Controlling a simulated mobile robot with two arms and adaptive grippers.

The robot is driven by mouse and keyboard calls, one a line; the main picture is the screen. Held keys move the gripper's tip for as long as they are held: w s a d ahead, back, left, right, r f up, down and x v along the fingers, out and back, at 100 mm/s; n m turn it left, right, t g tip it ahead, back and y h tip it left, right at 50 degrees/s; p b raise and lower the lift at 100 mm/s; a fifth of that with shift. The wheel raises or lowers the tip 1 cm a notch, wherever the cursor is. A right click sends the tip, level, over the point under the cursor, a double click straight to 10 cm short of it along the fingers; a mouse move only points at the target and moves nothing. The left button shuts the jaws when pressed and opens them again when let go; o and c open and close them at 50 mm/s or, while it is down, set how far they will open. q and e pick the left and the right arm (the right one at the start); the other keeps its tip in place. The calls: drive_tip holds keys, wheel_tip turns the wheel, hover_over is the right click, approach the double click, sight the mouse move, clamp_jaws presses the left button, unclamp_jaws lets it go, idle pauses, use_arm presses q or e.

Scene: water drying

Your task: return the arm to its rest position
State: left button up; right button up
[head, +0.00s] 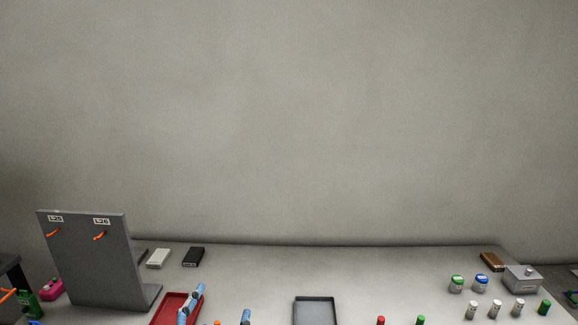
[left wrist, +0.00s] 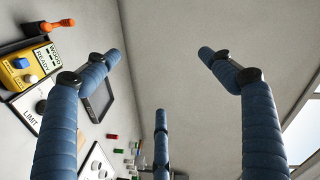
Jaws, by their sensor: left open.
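My left gripper (head: 222,300) shows only by its blue fingers at the bottom edge of the head view, over the front of the table beside a red tray (head: 168,309). In the left wrist view its three blue segmented fingers (left wrist: 160,75) are spread wide with nothing between them. The gripper is open and empty. The rest of the left arm is out of view. My right gripper shows in neither view.
A grey upright panel (head: 90,265) with orange hooks stands at left. A dark tray (head: 315,304) lies at centre. A yellow device (left wrist: 25,68) shows in the left wrist view. The wall behind is bare.

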use_arm(q)
drive_tip(key=s+a+f+n+g+y, duration=0.1)
drive_tip(key=s+a+f+n+g, duration=0.3)
drive_tip(key=f, duration=0.4)
drive_tip(key=s+a+f+n+g+y, duration=0.1)
drive_tip(key=s+f+n+g, duration=0.2)
drive_tip(key=s+f, duration=0.4)
drive_tip(key=s+f+n+g+h, duration=0.1)
drive_tip(key=s+f+n+g, duration=0.15)
drive_tip(key=s+f, duration=0.35)
drive_tip(key=s+f+n+g, duration=0.2)
drive_tip(key=s+f+g, duration=0.15)
drive_tip(key=s, duration=0.55)
wheel_tip(320, 180, down, 26)
drive_tip(key=s+r+g, duration=0.1)
drive_tip(key=s+g, duration=0.1)
drive_tip(key=s+a+f, duration=0.2)
drive_tip(key=s+f, duration=0.6)
drive_tip(key=s+a+f, duration=0.2)
drive_tip(key=s+f, duration=0.7)
drive_tip(key=shift+s+f+m+g, duration=0.15)
drive_tip(key=shift+f+m+g, duration=0.1)
drive_tip(key=shift+m+g, duration=0.2)
